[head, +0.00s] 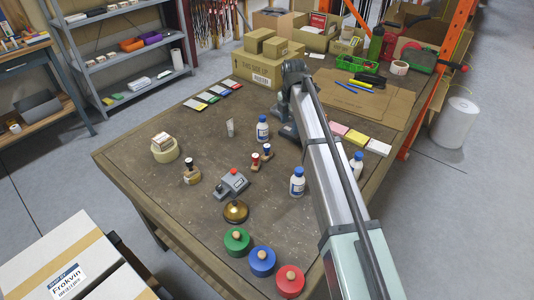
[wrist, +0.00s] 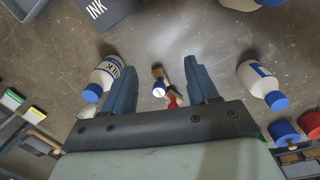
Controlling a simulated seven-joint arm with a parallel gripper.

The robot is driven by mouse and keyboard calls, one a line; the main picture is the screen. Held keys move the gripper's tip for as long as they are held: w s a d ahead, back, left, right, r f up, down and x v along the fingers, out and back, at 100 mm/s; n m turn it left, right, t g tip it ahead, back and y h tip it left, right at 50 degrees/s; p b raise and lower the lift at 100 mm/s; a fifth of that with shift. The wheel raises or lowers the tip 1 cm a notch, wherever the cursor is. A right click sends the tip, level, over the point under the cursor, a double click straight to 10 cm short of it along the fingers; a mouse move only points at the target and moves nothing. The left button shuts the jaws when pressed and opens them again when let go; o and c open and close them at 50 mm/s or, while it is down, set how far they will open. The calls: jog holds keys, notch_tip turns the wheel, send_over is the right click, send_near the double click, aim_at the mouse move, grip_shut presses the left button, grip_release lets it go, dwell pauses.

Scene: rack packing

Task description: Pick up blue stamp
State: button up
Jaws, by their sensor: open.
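The blue stamp (wrist: 159,88) has a round blue and white top on a brown base. In the wrist view it stands between the fingers of my gripper (wrist: 160,65), which is open and empty. A stamp with a red part (wrist: 172,102) is right next to it, also in the gap and partly hidden. In the head view the blue stamp (head: 267,149) stands upright beside the red one (head: 255,158) near the middle of the table. My gripper (head: 288,131) is to the right of them there. I cannot tell its exact height.
Blue-capped bottles stand on both sides, left (wrist: 105,73) and right (wrist: 262,84) in the wrist view. A grey INK box (wrist: 100,12) lies at its top. Green, blue and red round lids (head: 263,261) sit at the table's near edge.

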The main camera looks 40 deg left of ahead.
aim_at(267, 152)
jog(key=s+a+n, duration=0.1)
jog(key=s, duration=0.1)
jog(key=s+a+n, duration=0.1)
jog(key=s+a, duration=0.1)
jog(key=s, duration=0.1)
jog(key=s+a+r+n, duration=0.1)
jog(key=s, duration=0.1)
jog(key=shift+s+a+n+g+h, duration=0.2)
jog(key=shift+a+n+g+h, duration=0.1)
jog(key=shift+n+g, duration=0.1)
notch_tip(267, 152, down, 8)
jog(key=shift+w+r, duration=0.1)
jog(key=shift+r, duration=0.05)
jog(key=shift+w+a+f, duration=0.1)
jog(key=shift+w+f, duration=0.05)
jog(key=shift+f, duration=2.55)
grip_shut()
